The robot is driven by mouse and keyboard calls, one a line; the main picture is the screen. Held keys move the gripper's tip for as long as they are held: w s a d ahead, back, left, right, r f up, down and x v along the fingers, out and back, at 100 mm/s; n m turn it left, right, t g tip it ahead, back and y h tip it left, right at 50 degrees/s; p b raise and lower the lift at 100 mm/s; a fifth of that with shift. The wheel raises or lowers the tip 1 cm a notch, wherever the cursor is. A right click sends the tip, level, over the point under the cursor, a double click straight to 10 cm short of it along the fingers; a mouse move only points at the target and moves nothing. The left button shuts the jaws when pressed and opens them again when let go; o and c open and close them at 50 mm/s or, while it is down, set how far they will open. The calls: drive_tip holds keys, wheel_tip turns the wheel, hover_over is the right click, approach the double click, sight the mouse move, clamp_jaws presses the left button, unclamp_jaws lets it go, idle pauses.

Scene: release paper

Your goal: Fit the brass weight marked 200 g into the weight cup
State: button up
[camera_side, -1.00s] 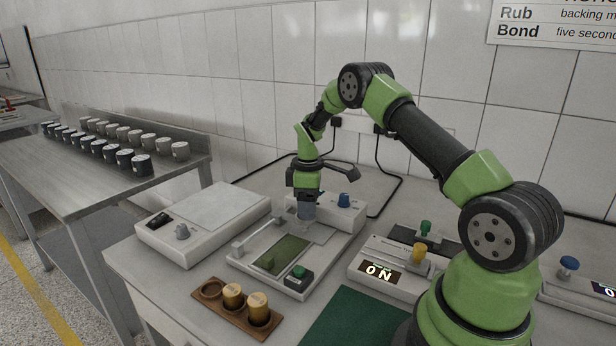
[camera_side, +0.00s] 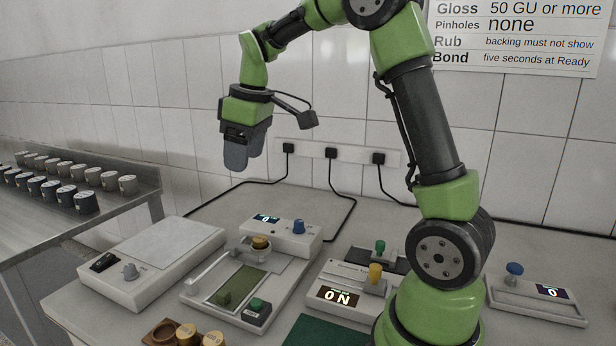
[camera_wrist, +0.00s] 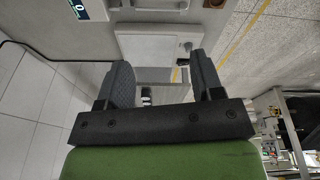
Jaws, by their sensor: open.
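My gripper (camera_side: 245,158) is open and empty, raised well above the bench to the upper left of the machines. In the wrist view, its two fingers (camera_wrist: 161,75) stand apart with nothing between them. A brass weight (camera_side: 260,242) sits on the pale carriage of the middle machine, in what looks like the weight cup; the cup is mostly hidden by the weight. Its marking is too small to read. Two more brass weights (camera_side: 187,332) stand in the wooden holder (camera_side: 150,342) at the bottom edge, beside an empty socket.
A flat-topped machine with a grey knob (camera_side: 130,270) stands at left. A box with a blue knob (camera_side: 299,227) is behind the carriage. Machines with yellow (camera_side: 375,272) and green knobs stand at right. Cables run along the wall. Air around my gripper is clear.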

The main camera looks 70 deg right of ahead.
drive_tip(key=s+a+r+m+t+y, duration=0.1)
drive_tip(key=s+a+m+t, duration=0.1)
drive_tip(key=s+a, duration=0.4)
drive_tip(key=s+a+r+m+t+y, duration=0.1)
drive_tip(key=s+a+m, duration=0.3)
drive_tip(key=s, duration=0.8)
drive_tip(key=shift+a+r+t, duration=0.15)
drive_tip(key=shift+a+t, duration=0.75)
drive_tip(key=shift+a, duration=0.3)
drive_tip(key=shift+c, duration=0.4)
